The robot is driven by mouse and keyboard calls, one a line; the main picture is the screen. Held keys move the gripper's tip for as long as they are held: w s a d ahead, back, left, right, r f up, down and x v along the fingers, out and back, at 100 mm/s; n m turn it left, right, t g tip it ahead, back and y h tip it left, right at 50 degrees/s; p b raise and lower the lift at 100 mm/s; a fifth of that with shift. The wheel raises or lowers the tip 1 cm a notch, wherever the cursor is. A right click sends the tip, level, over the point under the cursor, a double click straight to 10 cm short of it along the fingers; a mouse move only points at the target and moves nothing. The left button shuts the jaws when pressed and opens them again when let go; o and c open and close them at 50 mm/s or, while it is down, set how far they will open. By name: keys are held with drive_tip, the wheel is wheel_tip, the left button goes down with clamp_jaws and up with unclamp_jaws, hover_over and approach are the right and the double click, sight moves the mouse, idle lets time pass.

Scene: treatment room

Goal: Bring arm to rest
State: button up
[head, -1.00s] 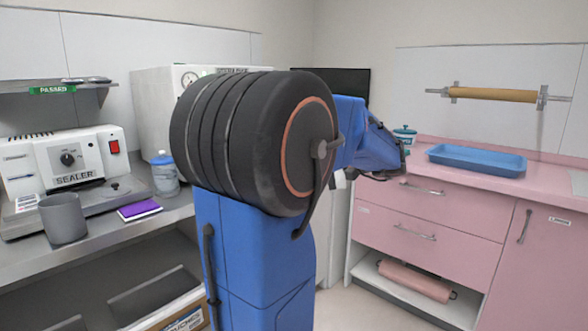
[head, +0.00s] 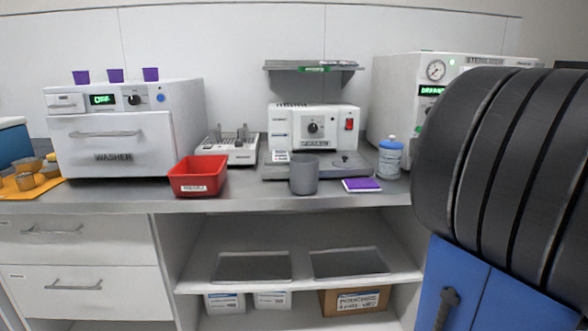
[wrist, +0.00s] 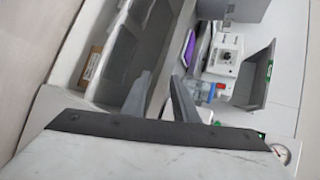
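My gripper (wrist: 160,76) shows in the wrist view, with its two grey fingers apart and nothing between them. It hangs in free air in front of the counter and shelf unit, which appear tilted on their side in that view. My gripper is outside the head view.
The grey counter (head: 240,204) carries a washer (head: 122,130), red bin (head: 198,176), sealer (head: 314,127), grey mug (head: 303,174), purple pad (head: 361,185), blue-capped bottle (head: 389,158) and sterilizer (head: 393,95). A wall shelf (head: 314,66) hangs above the sealer.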

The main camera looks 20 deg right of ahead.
drive_tip(key=s+a+f+n+g+h, duration=0.1)
drive_tip(key=a+f+n+g, duration=0.4)
drive_tip(key=a, duration=0.6)
drive_tip(key=a+f+n+g, duration=0.2)
drive_tip(key=a+f, duration=0.5)
drive_tip(key=a, duration=0.5)
drive_tip(key=s+a+f+n+h, duration=0.4)
drive_tip(key=s+a+f+n, duration=0.1)
drive_tip(key=s+n, duration=0.1)
drive_tip(key=shift+a+n+t, duration=0.3)
drive_tip(key=shift+a+n, duration=0.1)
drive_tip(key=shift+n, duration=0.3)
